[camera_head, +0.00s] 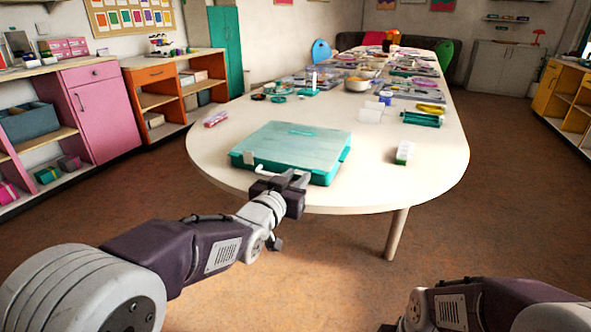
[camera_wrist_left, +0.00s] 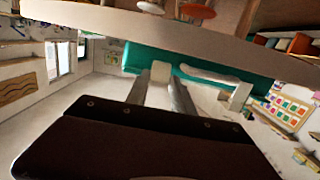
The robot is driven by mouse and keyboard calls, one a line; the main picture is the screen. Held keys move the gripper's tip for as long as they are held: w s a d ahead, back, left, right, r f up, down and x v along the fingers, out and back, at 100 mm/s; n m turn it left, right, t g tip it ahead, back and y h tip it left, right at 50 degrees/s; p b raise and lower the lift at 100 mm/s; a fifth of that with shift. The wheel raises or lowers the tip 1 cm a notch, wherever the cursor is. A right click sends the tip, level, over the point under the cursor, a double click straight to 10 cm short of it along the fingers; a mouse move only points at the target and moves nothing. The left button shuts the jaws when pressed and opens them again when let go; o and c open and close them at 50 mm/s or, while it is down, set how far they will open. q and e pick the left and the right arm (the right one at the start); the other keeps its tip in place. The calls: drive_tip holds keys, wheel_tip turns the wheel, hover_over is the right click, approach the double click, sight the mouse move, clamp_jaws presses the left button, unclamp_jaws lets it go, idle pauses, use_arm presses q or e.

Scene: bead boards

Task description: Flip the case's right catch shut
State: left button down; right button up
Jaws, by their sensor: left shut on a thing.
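The teal case (camera_head: 295,146) lies closed and flat near the front edge of the table, its lid pale and see-through. Its left catch (camera_head: 248,157) is a pale tab on the front side, with the white handle (camera_head: 264,171) right of it. My left gripper (camera_head: 291,181) is at the front right of the case and hides the right catch in the head view. In the left wrist view the fingers are shut on the pale right catch (camera_wrist_left: 160,72), against the teal front (camera_wrist_left: 190,72), beside the handle (camera_wrist_left: 215,76). Whether this catch lies fully flat cannot be told.
A small white-and-green box (camera_head: 404,152) stands to the right, a pink item (camera_head: 215,118) to the left, and teal trays (camera_head: 422,119) further back. Part of my right arm shows at lower right.

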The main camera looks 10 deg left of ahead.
use_arm(q)
drive_tip(key=c, duration=1.4)
unclamp_jaws()
drive_tip(key=shift+o, duration=0.2)
use_arm(e)
drive_tip(key=shift+r, duration=0.25)
use_arm(q)
drive_tip(key=p+v, duration=0.2)
drive_tip(key=v, duration=0.7)
use_arm(e)
wheel_tip(320, 180, up, 3)
drive_tip(key=shift+f, duration=0.1)
use_arm(q)
drive_tip(key=shift+o, duration=0.3)
drive_tip(key=shift+r, duration=0.1)
